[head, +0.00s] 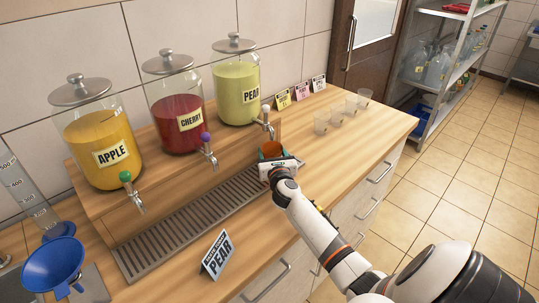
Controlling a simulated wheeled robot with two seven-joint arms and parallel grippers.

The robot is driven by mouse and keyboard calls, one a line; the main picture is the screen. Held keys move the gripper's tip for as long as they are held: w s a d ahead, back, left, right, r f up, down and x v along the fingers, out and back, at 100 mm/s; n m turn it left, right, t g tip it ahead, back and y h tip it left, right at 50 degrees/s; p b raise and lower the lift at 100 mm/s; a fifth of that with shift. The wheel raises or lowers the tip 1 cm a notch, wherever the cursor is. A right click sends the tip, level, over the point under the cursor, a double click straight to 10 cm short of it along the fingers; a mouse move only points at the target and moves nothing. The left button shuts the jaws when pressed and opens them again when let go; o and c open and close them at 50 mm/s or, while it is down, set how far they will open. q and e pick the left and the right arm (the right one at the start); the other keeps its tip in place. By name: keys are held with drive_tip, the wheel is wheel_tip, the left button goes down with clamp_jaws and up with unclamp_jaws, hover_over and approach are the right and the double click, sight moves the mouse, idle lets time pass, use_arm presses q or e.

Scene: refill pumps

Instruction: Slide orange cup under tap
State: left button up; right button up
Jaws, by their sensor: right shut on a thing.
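The orange cup (271,149) stands near the right end of the metal drip grate, close to the tap (265,121) of the pear dispenser (237,84). My right gripper (279,163) is shut on the cup from the front and hides much of its lower part. I cannot tell whether the cup is exactly below the spout. The apple dispenser (103,137) has a green-knobbed tap (132,190). The cherry dispenser (180,113) has a purple-knobbed tap (208,150). My left gripper is not in view.
A PEAR card (216,254) stands on the counter in front of the drip grate (185,228). A blue funnel (54,262) and a measuring cylinder (28,190) are at the left. Clear cups (339,113) and small cards (301,91) stand at the right. The counter's front edge is mostly clear.

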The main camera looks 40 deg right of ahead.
drive_tip(key=o, duration=1)
drive_tip(key=v, duration=1.2)
drive_tip(key=shift+f, duration=0.15)
